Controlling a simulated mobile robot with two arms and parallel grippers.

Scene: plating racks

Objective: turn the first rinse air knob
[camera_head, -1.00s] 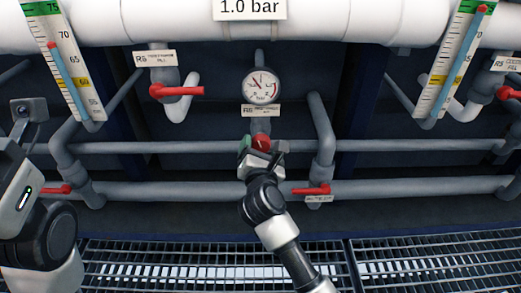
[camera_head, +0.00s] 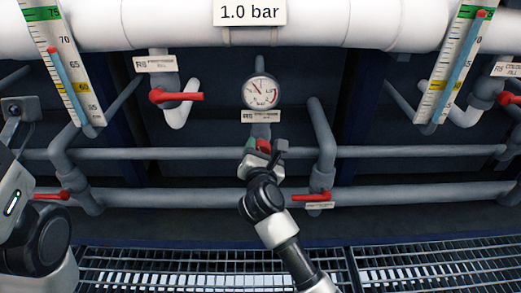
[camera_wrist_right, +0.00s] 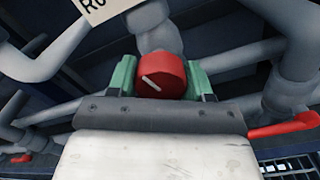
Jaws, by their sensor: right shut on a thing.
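The red air knob (camera_head: 263,146) sits on the grey pipe below a round pressure gauge (camera_head: 261,92). In the right wrist view the red knob (camera_wrist_right: 161,77) has a white pointer line slanting from upper left to lower right. My right gripper (camera_head: 263,150) is shut on the knob, with its green finger pads (camera_wrist_right: 122,77) on either side of it. The gauge has a red band at its right, and its needle points to the upper left. My left arm shows at the left edge of the head view; its fingertips are out of view.
Red lever valves stand at upper left (camera_head: 176,96), lower left (camera_head: 52,196) and lower right (camera_head: 312,197) of the knob. Slanted level gauges (camera_head: 66,70) flank the bay. Horizontal pipes (camera_head: 400,192) run behind, above a floor grating (camera_head: 150,270).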

